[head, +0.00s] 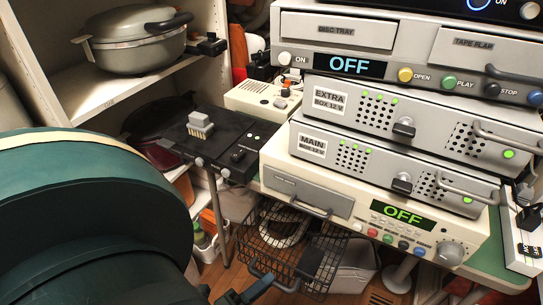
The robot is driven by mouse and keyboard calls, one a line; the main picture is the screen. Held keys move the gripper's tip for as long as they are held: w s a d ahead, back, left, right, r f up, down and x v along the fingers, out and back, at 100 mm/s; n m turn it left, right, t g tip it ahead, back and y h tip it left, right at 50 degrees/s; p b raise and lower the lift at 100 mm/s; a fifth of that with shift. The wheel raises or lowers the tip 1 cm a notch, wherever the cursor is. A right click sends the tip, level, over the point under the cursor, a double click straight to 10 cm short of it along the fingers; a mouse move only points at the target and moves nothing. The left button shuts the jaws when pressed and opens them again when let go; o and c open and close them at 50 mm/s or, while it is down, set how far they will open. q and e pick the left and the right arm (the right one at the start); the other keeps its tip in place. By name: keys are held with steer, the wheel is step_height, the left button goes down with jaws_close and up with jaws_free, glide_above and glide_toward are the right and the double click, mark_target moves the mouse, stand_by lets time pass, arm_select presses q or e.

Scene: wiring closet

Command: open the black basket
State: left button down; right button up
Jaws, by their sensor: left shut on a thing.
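The black basket (326,262) is a wire-mesh basket under the stacked devices, low in the middle of the head view. A pale coiled cable (284,228) shows inside it. A dark bar handle (288,288) is on its front, and a black block sits at the front's right side. My left gripper (266,281) is at the bottom edge of the view, shut on the left part of this handle. My own large teal arm fills the lower left, and much of the gripper is cut off. How far the basket is pulled out is hard to tell. My right gripper is out of view.
A stack of devices (345,190) with front handles and knobs overhangs the basket. A black box (205,135) on a thin-legged stand is at its left. A shelf with a grey pot (135,45) stands at upper left. A pale bin (355,270) is right of the basket.

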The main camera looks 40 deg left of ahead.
arm_select(q)
steer(key=shift+s+d, duration=0.1)
steer(key=shift+s, duration=0.25)
steer(key=c, duration=1.5)
jaws_free()
steer(key=shift+o, duration=0.2)
steer(key=v, duration=1.3)
steer(key=shift+s+r, duration=0.1)
steer(key=shift+r, duration=0.05)
